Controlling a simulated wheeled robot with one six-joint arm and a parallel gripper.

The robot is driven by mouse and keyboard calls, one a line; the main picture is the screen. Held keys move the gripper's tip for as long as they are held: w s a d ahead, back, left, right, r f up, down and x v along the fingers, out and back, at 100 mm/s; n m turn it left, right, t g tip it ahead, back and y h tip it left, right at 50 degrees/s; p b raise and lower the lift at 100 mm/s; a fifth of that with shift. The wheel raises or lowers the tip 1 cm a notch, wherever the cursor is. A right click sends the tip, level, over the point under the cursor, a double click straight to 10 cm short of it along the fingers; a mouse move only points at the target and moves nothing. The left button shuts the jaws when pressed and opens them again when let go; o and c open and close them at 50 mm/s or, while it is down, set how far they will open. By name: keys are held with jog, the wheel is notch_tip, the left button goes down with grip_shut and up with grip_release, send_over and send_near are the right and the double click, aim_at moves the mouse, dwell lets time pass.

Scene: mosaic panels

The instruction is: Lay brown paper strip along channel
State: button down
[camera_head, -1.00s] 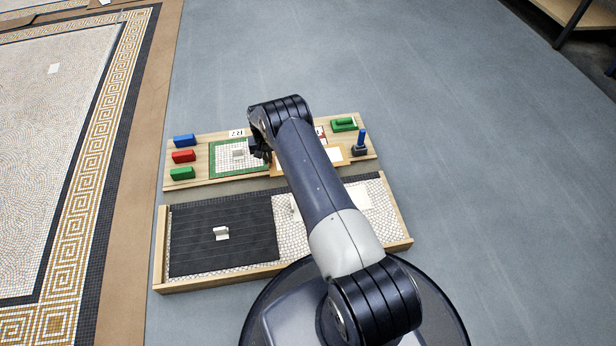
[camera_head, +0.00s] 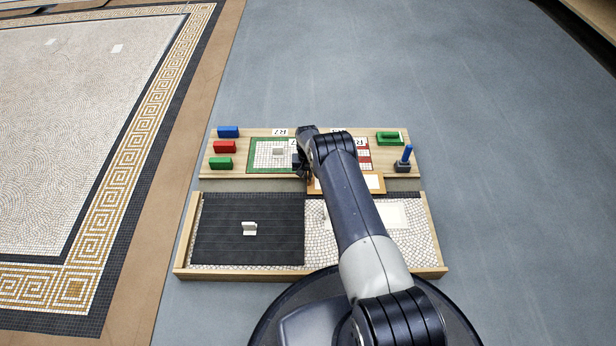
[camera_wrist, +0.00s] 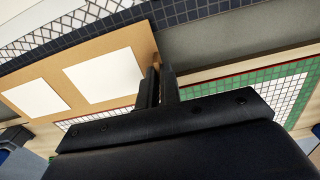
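The brown paper strip (camera_head: 379,185) is a flat tan piece with white panels. It lies at the front edge of the back board, partly behind my arm. In the wrist view the strip (camera_wrist: 115,42) fills the upper left with two white rectangles. My gripper (camera_head: 301,170) is at the strip's left end. In the wrist view my gripper's fingers (camera_wrist: 160,72) are close together, with a tan edge showing between them; they look shut on it. A grey gap, which looks like the channel (camera_head: 240,185), runs between the back board and the front tray.
The front wooden tray (camera_head: 182,235) holds a dark panel (camera_head: 222,212) with a small white piece (camera_head: 249,228). Blue (camera_head: 228,131), red (camera_head: 225,147) and green (camera_head: 220,163) blocks sit on the back board's left. A blue-handled tool (camera_head: 406,155) stands upright at right.

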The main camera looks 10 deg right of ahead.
jog(key=shift+f, duration=0.1)
jog(key=shift+f, duration=0.4)
jog(key=c, duration=1.6)
grip_release()
notch_tip(320, 180, up, 13)
jog(key=p, duration=0.4)
jog(key=shift+p, duration=0.35)
jog(key=shift+f, duration=0.1)
notch_tip(320, 180, down, 12)
jog(key=b, duration=0.4)
jog(key=shift+f+b, duration=0.1)
jog(key=shift+b, duration=0.25)
